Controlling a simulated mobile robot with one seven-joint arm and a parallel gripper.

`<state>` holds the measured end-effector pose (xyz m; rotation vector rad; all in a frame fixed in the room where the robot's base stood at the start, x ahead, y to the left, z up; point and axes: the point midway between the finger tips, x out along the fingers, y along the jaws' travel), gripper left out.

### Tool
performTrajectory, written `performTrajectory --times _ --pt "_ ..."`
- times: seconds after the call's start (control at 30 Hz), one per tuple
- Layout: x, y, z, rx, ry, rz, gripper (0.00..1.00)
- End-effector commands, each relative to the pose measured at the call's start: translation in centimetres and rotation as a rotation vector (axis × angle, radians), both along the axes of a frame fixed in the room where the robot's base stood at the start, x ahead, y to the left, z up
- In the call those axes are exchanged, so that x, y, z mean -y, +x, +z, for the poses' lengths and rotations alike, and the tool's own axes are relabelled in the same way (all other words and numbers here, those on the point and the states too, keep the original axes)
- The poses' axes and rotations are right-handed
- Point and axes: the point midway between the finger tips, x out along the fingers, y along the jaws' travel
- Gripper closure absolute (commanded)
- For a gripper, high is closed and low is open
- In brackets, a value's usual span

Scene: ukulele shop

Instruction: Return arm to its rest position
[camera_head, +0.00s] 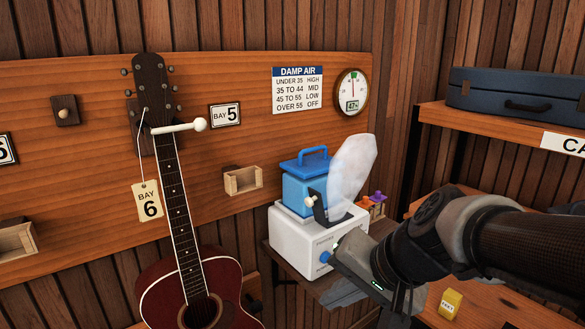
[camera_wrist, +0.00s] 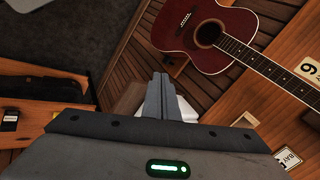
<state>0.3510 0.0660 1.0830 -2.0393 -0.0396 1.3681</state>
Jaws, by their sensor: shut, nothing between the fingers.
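My arm (camera_head: 430,240) reaches in from the right in the head view, bent at a dark joint. My gripper (camera_head: 342,294) hangs low in front of the white humidifier (camera_head: 292,243). In the wrist view my gripper (camera_wrist: 158,98) has its two grey fingers together, with nothing between them. Part of a white body shows behind the fingers there. I cannot tell whether the gripper touches the humidifier. The humidifier carries a blue tank (camera_head: 304,188) and a blue knob (camera_head: 325,257) on its front. A pale mist plume (camera_head: 352,172) rises from it.
A red guitar (camera_head: 178,290) hangs at left with a BAY 6 tag (camera_head: 150,201). A round gauge (camera_head: 352,92) reads about 47. A blue case (camera_head: 510,92) lies on the right shelf. A yellow block (camera_head: 450,304) sits on the lower shelf, close below my arm.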

Motion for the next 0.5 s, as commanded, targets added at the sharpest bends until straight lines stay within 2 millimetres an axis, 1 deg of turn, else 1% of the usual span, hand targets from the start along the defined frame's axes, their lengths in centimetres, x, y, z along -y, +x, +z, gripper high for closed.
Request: performTrajectory --times 0.03,0.1,0.2,0.3,0.4,0.43,0.5 --pt "0.3 -1.5 0.6 0.026 -0.078 0.067 1.00" --pt "1.2 -3.3 0.9 0.045 -0.190 0.143 1.00" --pt "2.8 -5.4 1.4 0.069 -0.338 0.226 1.00" --pt "4.7 -7.0 2.1 0.091 -0.482 0.288 1.00" --pt "6.8 -8.4 2.9 0.110 -0.626 0.330 1.00" --pt "6.7 -8.2 4.7 0.103 -0.614 0.328 1.00" --pt "6.7 -8.2 6.3 0.099 -0.608 0.326 1.00"
